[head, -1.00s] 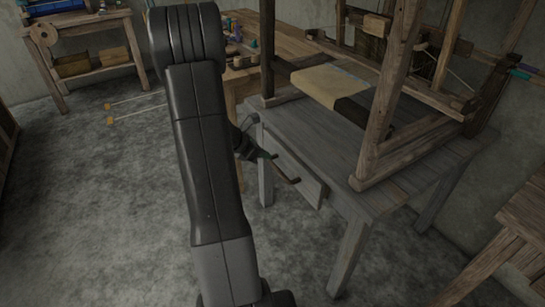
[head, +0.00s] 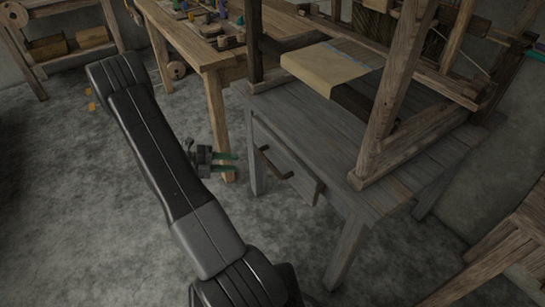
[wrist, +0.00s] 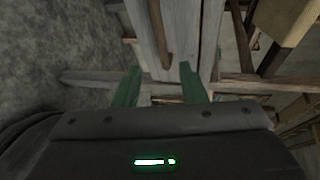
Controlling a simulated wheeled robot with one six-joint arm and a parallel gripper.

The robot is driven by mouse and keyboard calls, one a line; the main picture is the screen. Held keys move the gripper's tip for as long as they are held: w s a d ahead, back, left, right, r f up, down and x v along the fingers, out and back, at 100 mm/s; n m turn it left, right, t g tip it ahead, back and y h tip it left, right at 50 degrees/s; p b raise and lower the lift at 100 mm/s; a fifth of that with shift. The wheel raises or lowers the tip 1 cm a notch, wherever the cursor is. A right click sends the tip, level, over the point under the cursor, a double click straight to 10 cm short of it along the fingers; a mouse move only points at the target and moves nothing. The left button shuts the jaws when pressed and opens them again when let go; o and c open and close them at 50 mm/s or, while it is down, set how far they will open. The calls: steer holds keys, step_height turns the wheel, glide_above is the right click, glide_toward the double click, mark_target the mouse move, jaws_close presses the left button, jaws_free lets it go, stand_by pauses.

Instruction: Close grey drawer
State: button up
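The grey drawer (head: 306,180) is under the top of the grey wooden table (head: 420,185). Its front panel seems to stand a little out from the table frame; how far I cannot tell. It has a dark brown bar handle (head: 276,166). My gripper (head: 236,162) is left of the handle, apart from it, with green fingers pointing toward the drawer. In the wrist view my gripper (wrist: 160,76) has its two fingers spread with nothing held. The handle (wrist: 158,32) and the grey drawer front (wrist: 184,30) show ahead, beyond the fingertips.
The wooden loom frame (head: 385,95) stands on the grey table with beige cloth (head: 325,62). A brown workbench (head: 220,62) with small items is behind. Another wooden table (head: 510,250) is at the lower right.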

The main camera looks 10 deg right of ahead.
mark_target(269, 161)
steer(key=shift+n+h, duration=0.3)
steer(key=shift+n, duration=0.1)
steer(key=d+f, duration=0.1)
steer(key=d, duration=0.3)
steer(key=d+f+b, duration=0.1)
steer(key=d, duration=0.3)
steer(key=d+b, duration=0.1)
steer(key=d, duration=0.4)
steer(key=shift+s+d+f, duration=0.1)
steer(key=shift+s+f, duration=0.3)
steer(key=shift+c, duration=0.5)
jaws_close()
